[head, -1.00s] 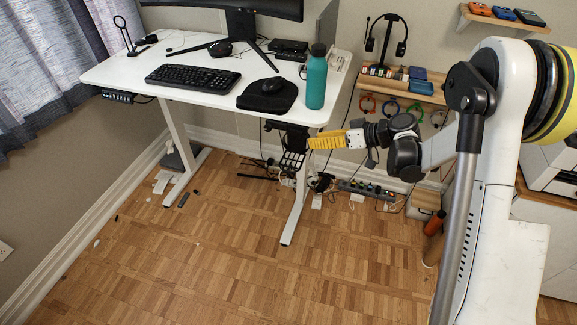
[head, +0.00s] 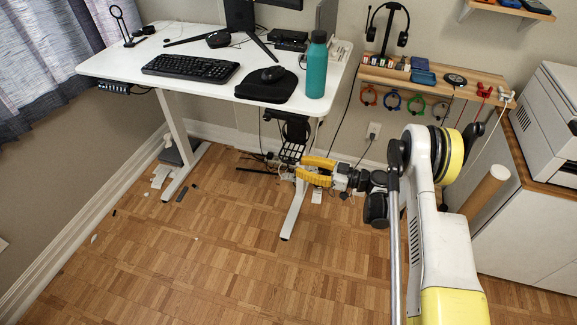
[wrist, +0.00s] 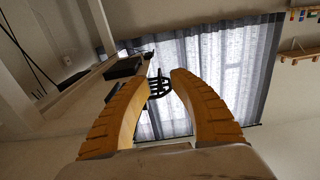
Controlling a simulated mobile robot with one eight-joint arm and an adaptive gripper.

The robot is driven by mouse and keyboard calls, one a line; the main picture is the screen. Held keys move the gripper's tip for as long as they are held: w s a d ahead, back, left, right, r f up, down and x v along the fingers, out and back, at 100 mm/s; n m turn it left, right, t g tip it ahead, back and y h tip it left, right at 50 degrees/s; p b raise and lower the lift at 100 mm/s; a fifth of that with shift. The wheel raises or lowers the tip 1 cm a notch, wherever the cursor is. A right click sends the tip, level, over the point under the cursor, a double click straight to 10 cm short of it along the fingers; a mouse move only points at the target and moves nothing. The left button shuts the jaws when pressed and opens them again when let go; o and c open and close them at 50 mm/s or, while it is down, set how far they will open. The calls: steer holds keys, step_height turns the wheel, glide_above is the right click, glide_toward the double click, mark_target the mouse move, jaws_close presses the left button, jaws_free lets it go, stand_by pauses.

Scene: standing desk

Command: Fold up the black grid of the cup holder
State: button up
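The cup holder (head: 294,130) is black and hangs under the desk's front edge, right of its middle. Its black grid (head: 291,153) hangs at the lower end, sloping outward. My gripper (head: 299,166) has two yellow ribbed fingers pointing left, with the tips close to the grid's right and lower side. In the wrist view, the fingers of my gripper (wrist: 161,74) are apart, and the dark grid (wrist: 159,84) shows in the gap between them. Nothing is seen held. I cannot tell whether a fingertip touches the grid.
The white desk (head: 130,66) carries a teal bottle (head: 316,70), a keyboard (head: 190,68) and a mouse on a black pad (head: 266,90). A desk leg (head: 294,208) stands just below the grid. Cables lie behind it. The wooden floor in front is clear.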

mark_target(292, 154)
steer(key=b+x, duration=0.1)
steer(key=x, duration=0.3)
steer(key=shift+w+a, duration=0.15)
steer(key=shift+a, duration=0.2)
jaws_close()
